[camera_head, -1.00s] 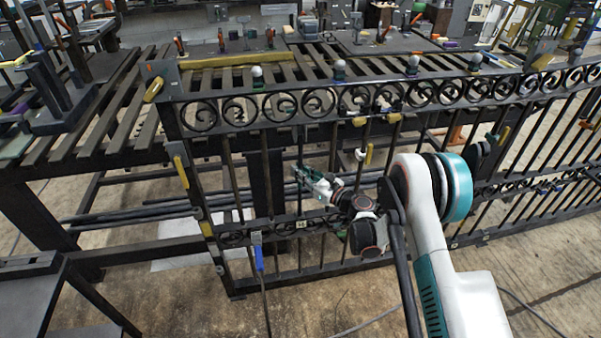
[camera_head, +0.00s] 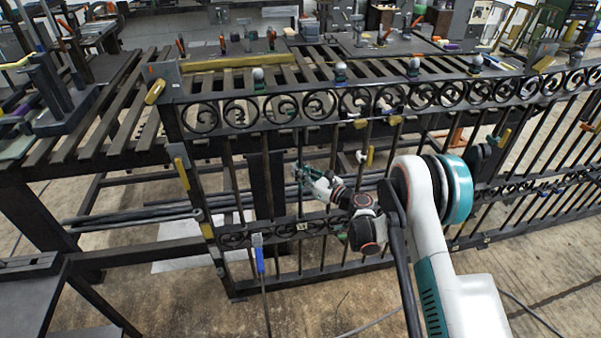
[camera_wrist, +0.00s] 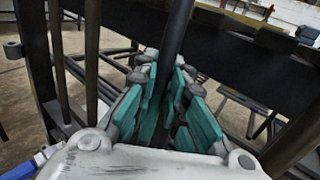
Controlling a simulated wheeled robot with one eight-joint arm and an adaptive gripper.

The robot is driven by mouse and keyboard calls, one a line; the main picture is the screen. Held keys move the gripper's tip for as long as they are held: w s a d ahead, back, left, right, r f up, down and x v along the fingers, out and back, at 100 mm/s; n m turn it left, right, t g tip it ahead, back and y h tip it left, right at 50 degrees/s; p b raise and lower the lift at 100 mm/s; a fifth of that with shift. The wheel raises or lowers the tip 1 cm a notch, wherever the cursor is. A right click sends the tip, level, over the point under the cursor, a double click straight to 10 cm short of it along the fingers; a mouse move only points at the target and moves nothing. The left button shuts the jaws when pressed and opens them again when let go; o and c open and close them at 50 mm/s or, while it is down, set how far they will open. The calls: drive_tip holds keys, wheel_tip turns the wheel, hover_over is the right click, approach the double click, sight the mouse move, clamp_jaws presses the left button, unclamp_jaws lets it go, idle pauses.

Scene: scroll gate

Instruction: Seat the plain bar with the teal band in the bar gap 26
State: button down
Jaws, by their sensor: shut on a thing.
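My gripper (camera_head: 300,172) is at the gate (camera_head: 238,112), between its top scroll band and its lower rail. In the wrist view, my gripper (camera_wrist: 172,95) has its teal-padded fingers around a dark plain bar (camera_wrist: 178,32), which runs upward between them. The bar stands near upright in the gate's plane in the head view. Its teal band cannot be made out from the teal finger pads. A small pale tag (camera_head: 302,227) sits on the lower rail below my gripper; its number is too small to read. The bar's ends are not clear.
A slatted bench (camera_head: 120,110) stands behind the gate. A blue-handled clamp (camera_head: 259,258) hangs on the lower rail to the left of my gripper. Yellow-handled clamps (camera_head: 181,172) hold the gate's left post. Neighbouring gate bars stand close on both sides.

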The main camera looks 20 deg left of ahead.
drive_tip(key=shift+w, duration=0.1)
drive_tip(key=c, duration=1.6)
unclamp_jaws()
drive_tip(key=shift+f, duration=0.1)
drive_tip(key=shift+o, duration=0.2)
drive_tip(key=v, duration=1.2)
